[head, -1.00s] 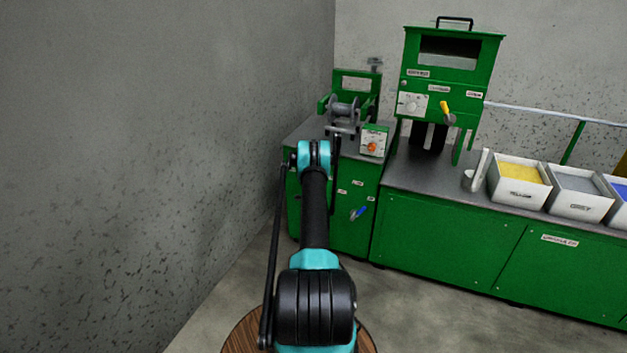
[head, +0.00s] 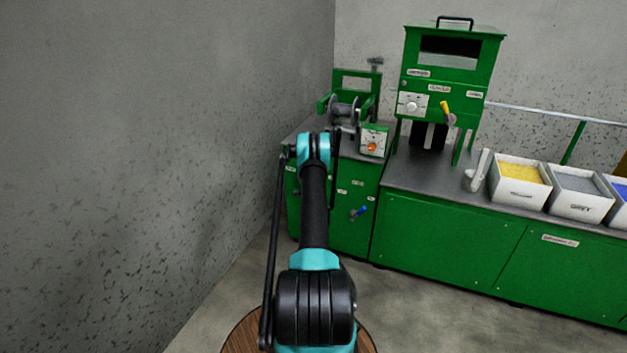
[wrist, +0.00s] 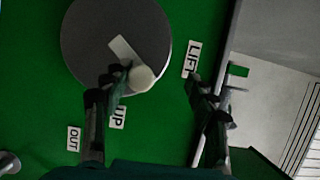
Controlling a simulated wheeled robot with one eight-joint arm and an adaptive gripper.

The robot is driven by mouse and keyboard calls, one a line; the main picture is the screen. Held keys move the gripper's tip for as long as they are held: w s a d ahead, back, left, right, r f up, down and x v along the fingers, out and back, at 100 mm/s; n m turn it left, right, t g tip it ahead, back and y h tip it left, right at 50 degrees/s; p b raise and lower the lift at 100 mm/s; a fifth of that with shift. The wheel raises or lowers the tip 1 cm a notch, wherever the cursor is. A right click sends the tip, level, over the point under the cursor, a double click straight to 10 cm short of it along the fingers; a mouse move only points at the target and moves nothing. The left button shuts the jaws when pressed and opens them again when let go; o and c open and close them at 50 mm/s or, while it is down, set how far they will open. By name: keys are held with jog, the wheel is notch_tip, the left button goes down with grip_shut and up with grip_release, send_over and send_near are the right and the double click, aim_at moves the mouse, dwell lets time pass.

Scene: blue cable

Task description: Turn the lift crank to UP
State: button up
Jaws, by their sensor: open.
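The lift crank (wrist: 125,52) shows in the wrist view as a grey disc with a pale bar and a round pale knob (wrist: 141,78) on a green panel. A LIFT label (wrist: 192,59) is right of the disc and an UP label (wrist: 118,117) is below it. My gripper (wrist: 158,80) is open, with one dark finger on each side of the view. The knob lies between the fingertips in the picture, close beside the left one; I cannot tell whether they touch. In the head view, my arm hides the gripper and I cannot make out the crank.
An OUT label (wrist: 74,138) is at lower left in the wrist view. A blue-handled lever (head: 359,213) sticks out of the green cabinet front. A control box with an orange knob (head: 372,147) stands on top. The grey wall is close on the left.

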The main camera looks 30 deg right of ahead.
jog(key=o, duration=0.6)
notch_tip(320, 180, up, 5)
jog(key=shift+d+r, duration=0.1)
jog(key=shift+d, duration=0.05)
jog(key=shift+c, duration=0.2)
jog(key=shift+s+r, duration=0.25)
jog(key=shift+r, duration=0.45)
jog(key=c, duration=0.6)
jog(key=shift+o, duration=0.2)
jog(key=shift+w+r, duration=0.1)
jog(key=shift+r, duration=0.4)
jog(key=shift+c, duration=0.3)
